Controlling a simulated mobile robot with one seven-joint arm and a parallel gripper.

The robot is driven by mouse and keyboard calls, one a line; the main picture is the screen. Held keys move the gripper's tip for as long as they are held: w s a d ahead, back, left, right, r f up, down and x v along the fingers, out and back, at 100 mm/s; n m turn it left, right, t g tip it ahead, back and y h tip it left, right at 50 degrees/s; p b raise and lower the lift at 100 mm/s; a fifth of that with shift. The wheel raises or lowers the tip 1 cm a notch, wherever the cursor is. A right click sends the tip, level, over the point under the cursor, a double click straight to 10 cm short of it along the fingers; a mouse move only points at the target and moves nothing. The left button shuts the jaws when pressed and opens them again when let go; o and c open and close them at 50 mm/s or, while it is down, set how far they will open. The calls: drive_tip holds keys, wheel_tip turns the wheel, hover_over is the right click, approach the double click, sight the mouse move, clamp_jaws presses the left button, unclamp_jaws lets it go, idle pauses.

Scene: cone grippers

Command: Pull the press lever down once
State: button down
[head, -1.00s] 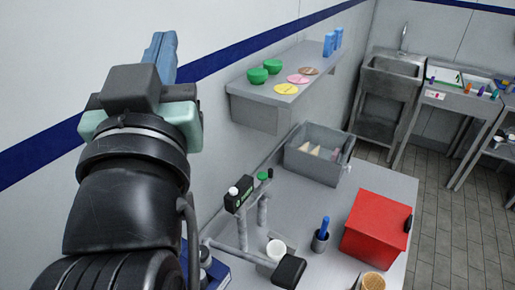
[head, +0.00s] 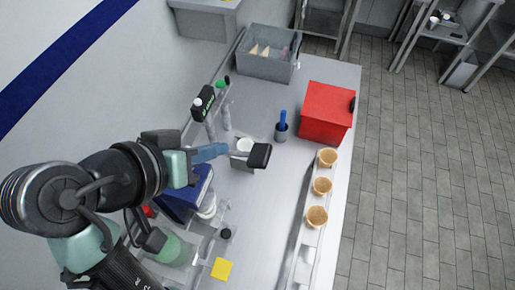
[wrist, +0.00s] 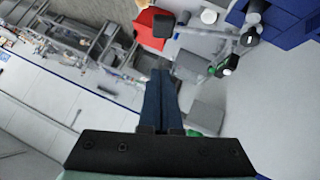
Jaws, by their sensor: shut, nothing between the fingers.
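The press lever is a grey rod (wrist: 205,33) ending in a black block-shaped handle (head: 259,156). The handle sticks out over the steel table and also shows in the wrist view (wrist: 163,25). My gripper (head: 225,149) has blue fingers, shut and empty, pointing right towards the handle in the head view. In the wrist view the fingertips (wrist: 160,72) show below the handle, with a gap between them in the picture. The height difference is hard to tell. My fingers hide part of the rod in the head view. A white cup (head: 245,145) stands beside the lever.
A red box (head: 326,112), a grey holder with a blue pen (head: 281,130) and a grey bin (head: 266,66) stand further back. Several cones (head: 322,186) line the right side. A blue box (head: 186,195) is near my arm. A black-headed dispenser (head: 203,103) stands by the wall.

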drive_tip(key=shift+w+f, duration=0.1)
drive_tip(key=b, duration=0.1)
hover_over(261, 149)
drive_tip(key=s+a, duration=0.2)
drive_tip(key=a, duration=0.1)
wheel_tip(261, 149, down, 7)
drive_tip(key=shift+r, duration=0.2)
drive_tip(key=shift+s+d+f+p, duration=0.1)
drive_tip(key=shift+d+f+p, duration=0.05)
drive_tip(key=shift+f, duration=0.4)
drive_tip(key=shift+s+d+f+p, duration=0.1)
drive_tip(key=shift+f+p, duration=0.05)
drive_tip(key=shift+f, duration=0.35)
drive_tip(key=shift+d+f, duration=0.25)
drive_tip(key=shift+f, duration=0.5)
